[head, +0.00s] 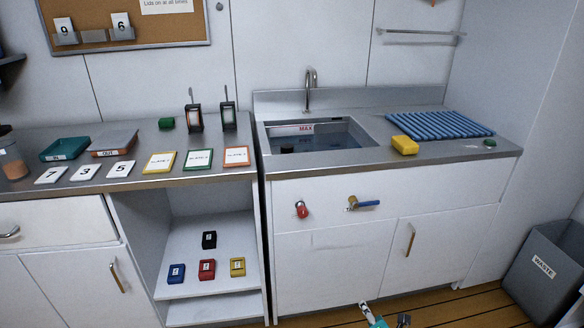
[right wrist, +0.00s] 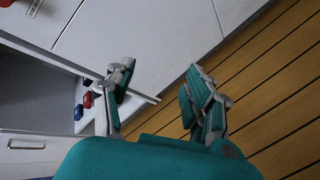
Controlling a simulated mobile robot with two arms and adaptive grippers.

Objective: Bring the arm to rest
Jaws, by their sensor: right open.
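My right gripper (head: 385,316) shows at the bottom edge of the head view, low in front of the sink cabinet (head: 330,275). Only its fingertips show there. In the right wrist view its two fingers (right wrist: 160,85) are spread apart with nothing between them. Wood floor and white cabinet front lie beyond them. The gripper appears to touch nothing. My left gripper is not in view.
The sink (head: 355,146) has water in it. A blue-handled valve (head: 365,203) and a red knob (head: 301,209) stick out from the cabinet front. Small coloured blocks sit on the open shelf (head: 190,278). A waste bin (head: 545,270) stands at right. Floor (head: 460,308) is clear.

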